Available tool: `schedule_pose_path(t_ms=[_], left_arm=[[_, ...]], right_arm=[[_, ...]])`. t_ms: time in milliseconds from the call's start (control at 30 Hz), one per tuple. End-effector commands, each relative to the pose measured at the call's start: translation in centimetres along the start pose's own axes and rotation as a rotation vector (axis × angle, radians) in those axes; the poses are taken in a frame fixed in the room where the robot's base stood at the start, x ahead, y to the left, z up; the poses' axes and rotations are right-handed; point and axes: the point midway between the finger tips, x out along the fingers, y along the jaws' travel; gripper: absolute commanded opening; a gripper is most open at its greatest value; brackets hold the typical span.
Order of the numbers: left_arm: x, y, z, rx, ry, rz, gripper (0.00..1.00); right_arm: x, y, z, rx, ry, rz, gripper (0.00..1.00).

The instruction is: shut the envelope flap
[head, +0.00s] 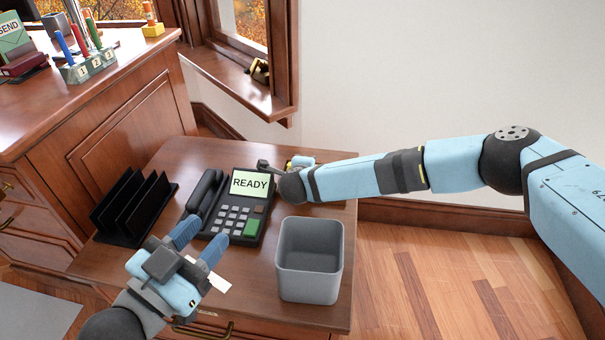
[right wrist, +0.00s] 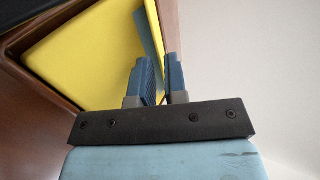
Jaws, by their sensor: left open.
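A small white paper piece (head: 219,283) lies on the small wooden table beside my left gripper (head: 196,243). It could be the envelope, but most of it is hidden behind that gripper, so I cannot see a flap. My left gripper is open, its two blue fingers apart, in front of the phone. My right arm reaches in from the right, and its hand is mostly hidden near the table's back right corner. In the right wrist view my right gripper (right wrist: 160,75) has its fingertips slightly apart, before a yellow surface (right wrist: 90,55).
On the table (head: 185,165) are a black rack (head: 132,208), a phone (head: 236,207) with a screen reading READY, and a grey bin (head: 310,262). A wooden cabinet (head: 110,120) with a pen holder (head: 88,66) stands at left. Bare floor (head: 455,280) lies right.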

Motion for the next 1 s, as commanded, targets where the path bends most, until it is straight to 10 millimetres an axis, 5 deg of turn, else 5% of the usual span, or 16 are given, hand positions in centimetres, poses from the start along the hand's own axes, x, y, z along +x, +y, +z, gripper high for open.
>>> schedule_pose_path(t_ms=[500,967,1000], left_arm=[[-0.9,2.1,-0.1,-0.250,-0.126,0.008,0.43],[-1.1,2.5,0.7,-0.285,-0.156,0.007,0.43],[-1.1,2.4,0.5,-0.283,-0.151,0.007,0.33]], right_arm=[[-10.8,-0.2,0.0,0.000,-0.001,0.000,0.13],[-12.2,-0.1,0.0,0.001,0.000,-0.001,0.13],[-12.2,-0.1,0.0,0.001,0.000,-0.001,0.13]])
